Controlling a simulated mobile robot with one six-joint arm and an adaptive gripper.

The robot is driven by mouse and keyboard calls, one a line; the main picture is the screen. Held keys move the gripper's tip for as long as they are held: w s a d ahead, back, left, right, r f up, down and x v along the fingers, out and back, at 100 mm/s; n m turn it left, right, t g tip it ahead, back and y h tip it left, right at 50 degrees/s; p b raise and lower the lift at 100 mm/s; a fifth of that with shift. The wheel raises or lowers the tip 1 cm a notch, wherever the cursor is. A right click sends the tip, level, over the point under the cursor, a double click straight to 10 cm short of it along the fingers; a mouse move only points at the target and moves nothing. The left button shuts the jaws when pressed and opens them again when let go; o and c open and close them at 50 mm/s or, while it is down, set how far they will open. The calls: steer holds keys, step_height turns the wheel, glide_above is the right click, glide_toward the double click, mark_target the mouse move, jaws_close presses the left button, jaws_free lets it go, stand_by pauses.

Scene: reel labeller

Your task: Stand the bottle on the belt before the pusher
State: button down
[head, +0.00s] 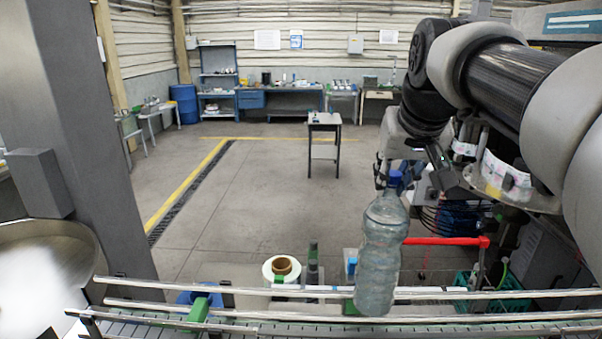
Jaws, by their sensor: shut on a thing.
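The clear, bluish plastic bottle (381,255) has a blue cap and is right of centre in the head view. My gripper (396,178) is shut on the bottle at its cap end, with the bottle hanging below it, nearly upright, its top leaning slightly right. The belt (300,330) runs across the bottom edge between metal guide rails. The bottle's base overlaps the rails in the picture; I cannot tell whether it touches the belt. A green block on a blue part (199,309) sits at the rails on the left; I cannot tell if it is the pusher.
A white label reel (282,269) stands behind the rails, left of the bottle. A red bar (445,241) extends to the right behind the bottle. A round metal table (45,275) is at left. A small stand (324,122) and workbenches are farther back, with open floor between.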

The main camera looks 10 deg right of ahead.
mark_target(381, 252)
step_height(381, 252, down, 16)
steer(key=b, duration=0.2)
steer(key=shift+w+b, duration=0.1)
steer(key=shift+b, duration=0.3)
steer(key=shift+f, duration=0.15)
steer(key=shift+f, duration=0.15)
steer(key=c, duration=1.4)
jaws_free()
steer(key=shift+f, duration=0.1)
steer(key=shift+o, duration=0.2)
